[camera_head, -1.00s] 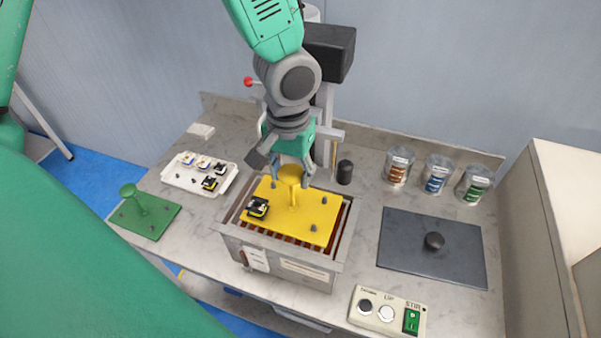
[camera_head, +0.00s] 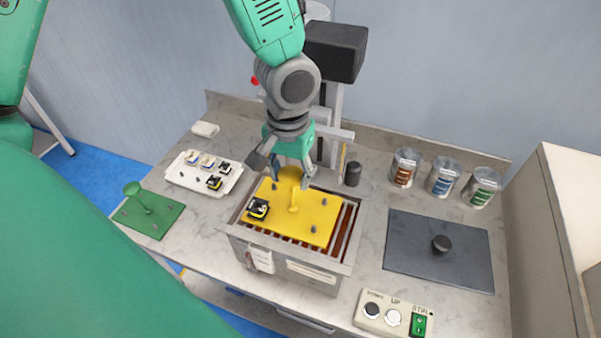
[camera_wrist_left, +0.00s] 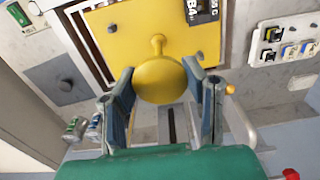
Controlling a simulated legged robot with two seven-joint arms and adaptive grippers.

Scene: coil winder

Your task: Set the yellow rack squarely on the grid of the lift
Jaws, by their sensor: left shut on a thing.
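The yellow rack (camera_head: 318,208) is a flat plate with a central post, several grey pegs and one black-and-yellow part (camera_head: 258,208). My left gripper (camera_head: 290,180) is shut on the round knob of the post. In the left wrist view its fingers (camera_wrist_left: 160,76) stand on both sides of the yellow knob (camera_wrist_left: 160,86). The plate is over the lift grid (camera_head: 346,222) in the open tank (camera_head: 300,268), towards its left side. Brown slats show along the front and right. I cannot tell whether the plate touches the grid. My right gripper is not in view.
A white tray (camera_head: 230,184) with small parts and a green plate with a post (camera_head: 150,215) are at left. Three jars (camera_head: 442,178), a dark lid (camera_head: 425,262) and a button box (camera_head: 392,315) are at right. The lift column (camera_head: 335,100) stands behind the tank.

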